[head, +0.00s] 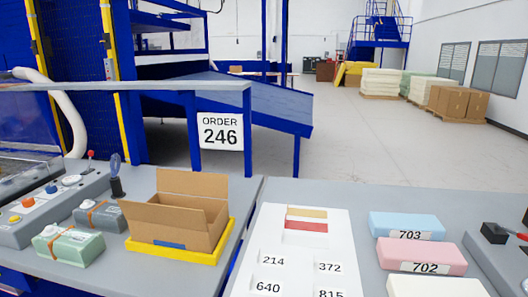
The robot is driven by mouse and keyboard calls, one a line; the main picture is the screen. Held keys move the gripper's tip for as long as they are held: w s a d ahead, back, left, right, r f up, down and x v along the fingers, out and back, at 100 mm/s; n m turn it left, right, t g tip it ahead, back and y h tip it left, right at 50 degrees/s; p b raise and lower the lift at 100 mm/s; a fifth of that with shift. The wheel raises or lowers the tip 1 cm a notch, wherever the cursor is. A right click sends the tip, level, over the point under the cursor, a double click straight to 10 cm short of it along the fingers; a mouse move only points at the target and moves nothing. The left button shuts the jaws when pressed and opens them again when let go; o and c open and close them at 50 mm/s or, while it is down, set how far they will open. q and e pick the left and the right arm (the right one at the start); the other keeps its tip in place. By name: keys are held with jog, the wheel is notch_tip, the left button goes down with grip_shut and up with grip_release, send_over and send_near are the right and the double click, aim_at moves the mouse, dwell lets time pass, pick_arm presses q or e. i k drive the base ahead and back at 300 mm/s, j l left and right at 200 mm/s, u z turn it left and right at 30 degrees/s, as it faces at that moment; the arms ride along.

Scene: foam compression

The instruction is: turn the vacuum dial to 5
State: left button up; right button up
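A grey control console (40,212) stands at the left edge on the grey table. On it are a round pale knob (72,180), which may be the vacuum dial, a blue button (51,189) and orange-yellow buttons (28,201). A lever with a red ball (90,155) rises behind the knob. Any numbers or pointer on the knob are too small to read. Neither of my grippers is in view.
An open cardboard box (180,215) sits in a yellow tray (175,256). A numbered white sheet (330,245) and foam blocks, blue (407,225) and pink (420,254), lie right.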

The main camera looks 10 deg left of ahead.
aim_at(52, 189)
jog(key=u, duration=1.55)
jog(key=i+j+z, duration=0.1)
jog(key=j, duration=0.3)
jog(key=i+j+z, duration=0.1)
jog(key=j, duration=0.3)
jog(key=i+j+z, duration=0.1)
jog(key=j, duration=0.3)
jog(key=i+j+z, duration=0.1)
jog(key=j, duration=0.35)
jog(key=i+j+z, duration=0.1)
jog(key=j, duration=0.35)
jog(key=i, duration=0.1)
